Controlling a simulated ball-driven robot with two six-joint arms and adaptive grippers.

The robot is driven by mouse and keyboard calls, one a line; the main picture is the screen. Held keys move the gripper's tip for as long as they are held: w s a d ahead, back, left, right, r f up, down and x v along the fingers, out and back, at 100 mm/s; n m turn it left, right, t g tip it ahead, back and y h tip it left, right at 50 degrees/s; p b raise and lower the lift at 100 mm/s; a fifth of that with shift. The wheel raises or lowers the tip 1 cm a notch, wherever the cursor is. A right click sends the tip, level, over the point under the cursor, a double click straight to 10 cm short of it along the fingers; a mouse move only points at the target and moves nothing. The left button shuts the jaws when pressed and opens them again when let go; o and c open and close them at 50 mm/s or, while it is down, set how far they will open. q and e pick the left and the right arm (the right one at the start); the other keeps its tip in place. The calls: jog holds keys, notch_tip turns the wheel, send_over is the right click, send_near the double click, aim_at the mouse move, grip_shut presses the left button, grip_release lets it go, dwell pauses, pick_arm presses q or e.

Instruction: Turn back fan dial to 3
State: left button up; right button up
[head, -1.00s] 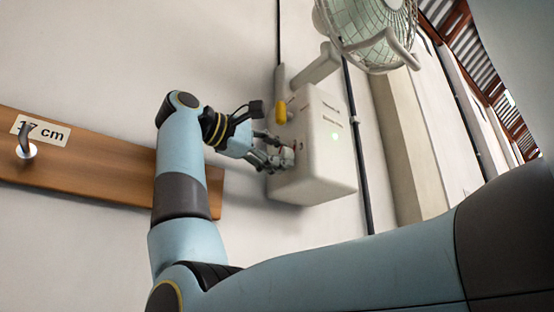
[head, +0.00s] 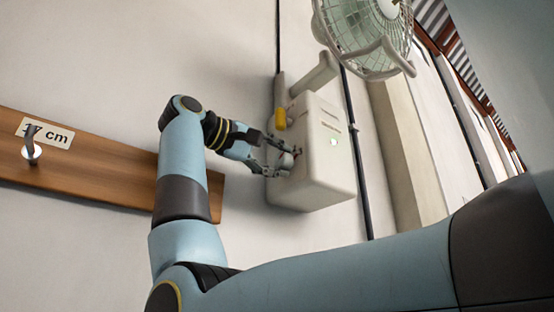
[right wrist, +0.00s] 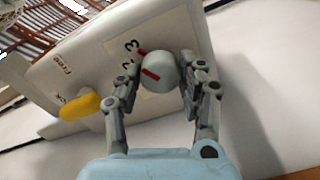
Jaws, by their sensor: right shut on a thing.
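The fan's control box (head: 326,165) is white and hangs on the wall. On its side is a round pale grey dial (right wrist: 162,70) with a red stripe. Printed numbers show beside the dial in the right wrist view; a 3 and probably a 2 can be read. The red stripe lies towards the numbers, but I cannot tell exactly which one it points to. My right gripper (head: 284,159) is shut on the dial, one finger on each side. In the head view its fingers partly hide the dial. My left gripper is not in view.
A yellow knob (right wrist: 82,106) sticks out of the same side, close to one finger. The caged fan (head: 365,35) is above the box. A wooden wall board (head: 95,170) with a hook (head: 31,150) is at the left.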

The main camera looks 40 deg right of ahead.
jog(key=shift+f, duration=0.1)
jog(key=o, duration=1.2)
jog(key=a, duration=0.8)
jog(key=w+a, duration=0.1)
jog(key=a, duration=0.3)
jog(key=shift+w+r, duration=0.1)
jog(key=shift+r, duration=0.1)
